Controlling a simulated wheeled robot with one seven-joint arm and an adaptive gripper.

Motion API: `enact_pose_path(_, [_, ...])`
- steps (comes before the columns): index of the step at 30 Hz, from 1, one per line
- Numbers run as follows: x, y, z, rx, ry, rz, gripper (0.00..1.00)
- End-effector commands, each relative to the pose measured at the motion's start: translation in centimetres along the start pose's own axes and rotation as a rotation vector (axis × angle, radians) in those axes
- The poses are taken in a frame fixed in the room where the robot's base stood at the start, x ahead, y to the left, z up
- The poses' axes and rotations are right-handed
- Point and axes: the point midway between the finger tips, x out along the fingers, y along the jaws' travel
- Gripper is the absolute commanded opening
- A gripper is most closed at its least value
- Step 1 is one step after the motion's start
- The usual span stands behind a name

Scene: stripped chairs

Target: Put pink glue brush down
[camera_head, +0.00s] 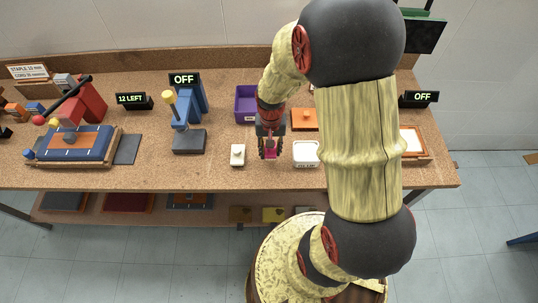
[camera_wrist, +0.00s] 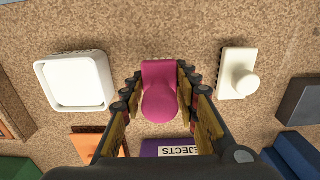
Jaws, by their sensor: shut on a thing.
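The pink glue brush (camera_wrist: 160,95), a flat block with a round knob, is between the fingers of my gripper (camera_wrist: 157,90) in the wrist view. The fingers are shut on it from both sides. In the head view my gripper (camera_head: 269,146) points down at the bench, with a bit of the pink brush (camera_head: 270,155) showing below the fingertips. The brush is between a white glue tray (camera_head: 306,162) and a white knobbed block (camera_head: 237,156), apart from both. I cannot tell whether its base touches the bench top.
The cork bench (camera_head: 215,178) is clear in front of the brush. Behind are a purple rejects bin (camera_head: 242,104) and an orange pad (camera_head: 304,119). A blue press (camera_head: 188,125) stands to the left. My arm hides part of the bench's right side.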

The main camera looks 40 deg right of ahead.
Motion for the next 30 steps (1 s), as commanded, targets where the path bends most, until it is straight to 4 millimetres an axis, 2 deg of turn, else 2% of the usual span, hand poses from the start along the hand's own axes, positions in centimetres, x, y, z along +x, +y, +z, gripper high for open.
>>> enact_pose_path(4, [1.1, -0.5, -0.5, 0.000, -0.003, 0.001, 0.07])
enact_pose_path(10, [4.0, -0.4, -0.6, 0.000, -0.003, 0.001, 0.07])
enact_pose_path(22, [4.3, -0.4, -0.6, 0.000, -0.001, 0.000, 0.07])
enact_pose_path(23, [4.3, -0.4, -0.6, 0.000, -0.001, 0.000, 0.31])
enact_pose_path(30, [4.3, -0.4, -0.6, 0.000, -0.001, 0.000, 0.45])
